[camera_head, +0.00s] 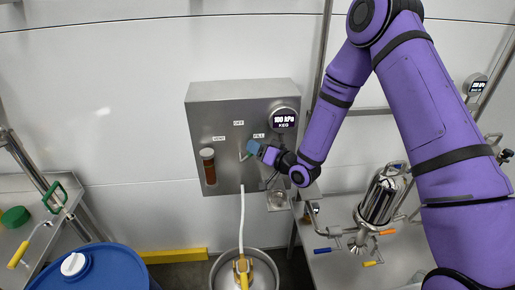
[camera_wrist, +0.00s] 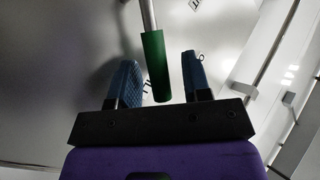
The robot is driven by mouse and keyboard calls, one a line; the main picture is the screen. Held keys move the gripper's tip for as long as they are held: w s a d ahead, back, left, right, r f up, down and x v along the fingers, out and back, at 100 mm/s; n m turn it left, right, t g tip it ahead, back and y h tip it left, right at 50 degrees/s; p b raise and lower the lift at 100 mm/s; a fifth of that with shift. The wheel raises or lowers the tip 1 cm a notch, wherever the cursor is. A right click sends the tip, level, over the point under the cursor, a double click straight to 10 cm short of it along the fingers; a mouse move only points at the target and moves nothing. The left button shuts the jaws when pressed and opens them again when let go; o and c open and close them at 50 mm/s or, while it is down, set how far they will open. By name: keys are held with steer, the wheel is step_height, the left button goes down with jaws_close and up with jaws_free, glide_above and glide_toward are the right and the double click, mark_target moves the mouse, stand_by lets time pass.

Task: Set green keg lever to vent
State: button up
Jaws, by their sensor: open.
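The green keg lever (camera_wrist: 155,66) shows in the wrist view as a green grip on a metal rod. The grip lies between the two blue fingers of my gripper (camera_wrist: 158,80), with visible gaps on both sides, so the fingers are open around it. In the head view my gripper (camera_head: 254,148) is at the front of the grey metal panel box (camera_head: 230,96), close to the FILL label (camera_head: 258,135). The lever's green grip is hidden there behind my gripper. VENT (camera_head: 219,138) and OFF (camera_head: 238,123) labels are to the left and above.
A round gauge (camera_head: 284,118) reading 100 kPa, KEG, sits right of my gripper on the box. A brown sight glass (camera_head: 208,166) is at its left. A white hose (camera_head: 242,220) hangs to a metal keg (camera_head: 217,266). A blue drum (camera_head: 100,268) stands at lower left.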

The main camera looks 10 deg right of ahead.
jaws_close()
